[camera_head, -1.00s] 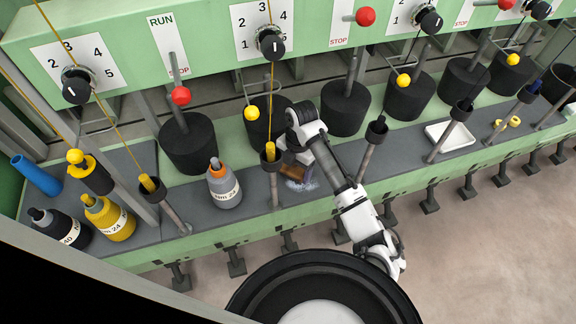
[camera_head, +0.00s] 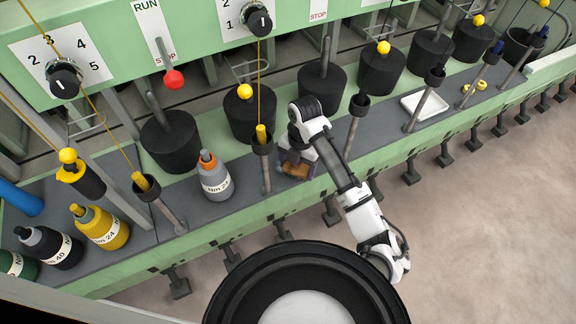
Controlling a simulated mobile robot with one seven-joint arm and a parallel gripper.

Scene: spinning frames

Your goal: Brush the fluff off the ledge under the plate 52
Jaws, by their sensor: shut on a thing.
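My gripper (camera_head: 291,156) is at the grey ledge (camera_head: 242,182), near the middle of the picture. It is shut on a brush with a brown wooden body (camera_head: 297,171), held low at the ledge's front part. The bristles and any contact with the ledge are too small to tell. No pale fluff shows clearly now; the brush and gripper may hide it. I cannot read a plate numbered 52 anywhere.
A grey bottle with an orange cap (camera_head: 214,178) stands left of the gripper, beyond a post with a black cup (camera_head: 263,148). Another post (camera_head: 357,115) rises to the right. A white tray (camera_head: 425,106) sits farther right.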

